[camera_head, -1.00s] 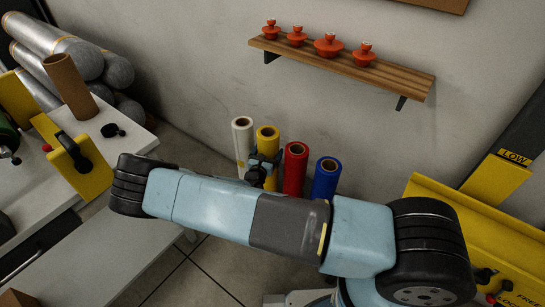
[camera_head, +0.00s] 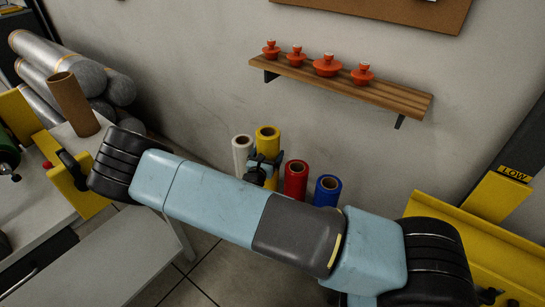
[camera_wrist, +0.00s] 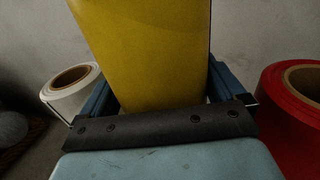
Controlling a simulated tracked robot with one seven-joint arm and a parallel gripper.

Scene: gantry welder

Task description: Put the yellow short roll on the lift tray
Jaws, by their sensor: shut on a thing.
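The yellow roll (camera_head: 267,142) is upright in the head view, between the white roll (camera_head: 242,152) and the red roll (camera_head: 295,178), and its top stands higher than theirs. My gripper (camera_head: 264,160) is shut around the yellow roll's side. In the wrist view the yellow roll (camera_wrist: 145,50) fills the space between the two blue fingers. Its lower part is hidden by my arm and gripper. I cannot tell for sure which surface is the lift tray.
A blue roll (camera_head: 327,190) stands right of the red one. A wooden shelf (camera_head: 340,86) with orange knobbed pieces is on the wall above. A yellow frame marked LOW (camera_head: 500,195) is at right. A grey bench (camera_head: 120,262) and a cardboard tube (camera_head: 73,103) are at left.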

